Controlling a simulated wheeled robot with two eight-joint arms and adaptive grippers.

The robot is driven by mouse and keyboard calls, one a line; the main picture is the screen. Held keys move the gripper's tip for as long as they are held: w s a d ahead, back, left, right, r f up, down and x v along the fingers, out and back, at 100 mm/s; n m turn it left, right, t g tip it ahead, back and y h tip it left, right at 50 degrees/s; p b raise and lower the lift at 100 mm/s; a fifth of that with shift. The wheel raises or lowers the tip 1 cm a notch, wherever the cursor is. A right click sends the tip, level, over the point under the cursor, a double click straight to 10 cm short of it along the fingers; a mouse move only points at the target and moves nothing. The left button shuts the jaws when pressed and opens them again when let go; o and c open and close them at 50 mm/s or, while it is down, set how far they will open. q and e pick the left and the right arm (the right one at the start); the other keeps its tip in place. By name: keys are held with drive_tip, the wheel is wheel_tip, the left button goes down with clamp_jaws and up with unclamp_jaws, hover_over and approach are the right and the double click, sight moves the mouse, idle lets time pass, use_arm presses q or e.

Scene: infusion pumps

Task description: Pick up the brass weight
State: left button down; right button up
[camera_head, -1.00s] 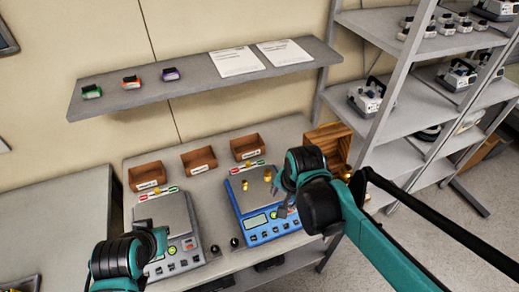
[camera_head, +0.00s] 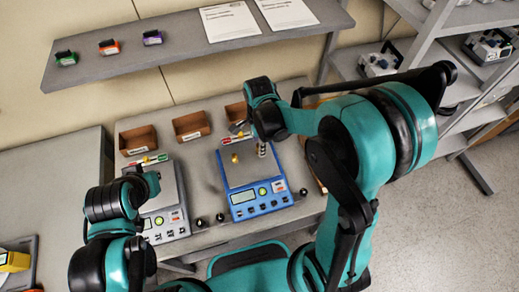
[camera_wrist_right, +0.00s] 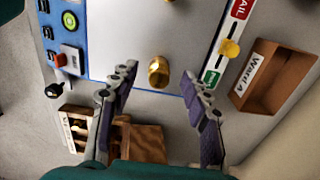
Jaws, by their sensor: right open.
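A brass weight (camera_wrist_right: 158,74) stands near the edge of the blue scale's plate in the right wrist view. My right gripper (camera_wrist_right: 163,86) is open, with its two fingers apart and the weight ahead of the gap between them. In the head view the right gripper (camera_head: 262,150) hangs over the right side of the blue scale (camera_head: 262,208). A small brass weight (camera_head: 235,158) shows left of it on the plate; I cannot tell whether it is the same one. My left wrist (camera_head: 148,184) is over the grey scale; its fingers cannot be made out.
A pass/fail strip with a yellow slider (camera_wrist_right: 230,48) and a Ward A bin (camera_wrist_right: 275,78) lie beside the plate. A wooden box (camera_wrist_right: 140,142) is near the right gripper. The grey scale (camera_head: 167,225) stands left. A shelf (camera_head: 180,62) runs above the bench.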

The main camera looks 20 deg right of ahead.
drive_tip(key=shift+f, duration=0.65)
clamp_jaws()
drive_tip(key=shift+r, duration=0.1)
